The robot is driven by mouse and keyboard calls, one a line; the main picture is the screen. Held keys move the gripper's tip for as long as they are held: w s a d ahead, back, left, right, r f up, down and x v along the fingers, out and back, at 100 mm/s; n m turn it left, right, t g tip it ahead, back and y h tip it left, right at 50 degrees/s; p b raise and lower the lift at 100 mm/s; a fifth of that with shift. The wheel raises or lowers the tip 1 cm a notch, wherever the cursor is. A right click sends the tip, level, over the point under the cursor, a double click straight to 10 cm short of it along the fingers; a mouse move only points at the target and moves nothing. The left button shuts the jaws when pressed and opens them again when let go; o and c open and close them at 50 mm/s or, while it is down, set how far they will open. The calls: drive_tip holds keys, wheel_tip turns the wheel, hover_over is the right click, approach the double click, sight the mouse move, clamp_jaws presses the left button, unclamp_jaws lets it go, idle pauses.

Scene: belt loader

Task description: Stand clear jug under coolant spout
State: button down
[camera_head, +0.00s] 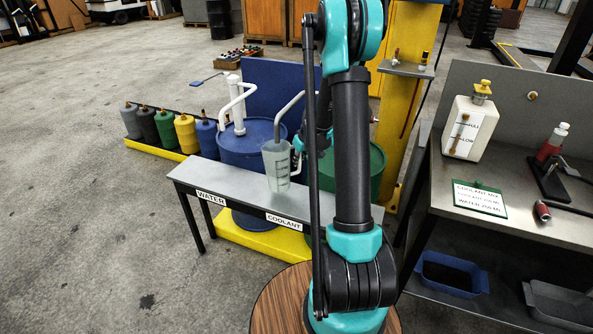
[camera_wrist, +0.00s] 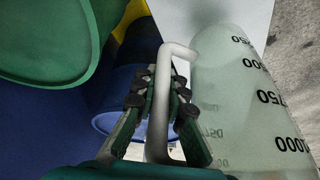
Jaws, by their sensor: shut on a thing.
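The clear jug (camera_head: 276,168) is upright at the bench's coolant end, behind the COOLANT label (camera_head: 284,221). The grey coolant spout (camera_head: 290,103) bends down to just over its mouth; I cannot tell whether they touch. In the wrist view, the jug (camera_wrist: 235,105) fills the right side with its volume marks showing. My gripper (camera_wrist: 161,108) is shut on the jug's pale handle (camera_wrist: 158,120), with one finger on each side. In the head view my arm partly covers the gripper. I cannot tell whether the jug's base touches the bench.
The narrow grey bench (camera_head: 235,185) also carries a WATER label (camera_head: 210,196). Behind it stand a blue drum (camera_head: 240,148) with a white spout (camera_head: 237,103) and a green drum (camera_head: 372,172). At right, a workbench (camera_head: 425,192) holds a white container (camera_head: 470,128) and a sign (camera_head: 480,198).

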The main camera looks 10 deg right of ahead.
drive_tip(key=shift+f, duration=2.1)
drive_tip(key=c, duration=1.6)
unclamp_jaws()
drive_tip(key=v, duration=1.2)
drive_tip(key=s+a+m, duration=0.1)
drive_tip(key=s+a, duration=0.1)
drive_tip(key=s, duration=0.8)
drive_tip(key=s+a+m+h, duration=0.1)
drive_tip(key=s+a, duration=0.1)
drive_tip(key=s, duration=0.8)
drive_tip(key=s+a+m, duration=0.2)
drive_tip(key=s, duration=0.8)
drive_tip(key=shift+h, duration=0.4)
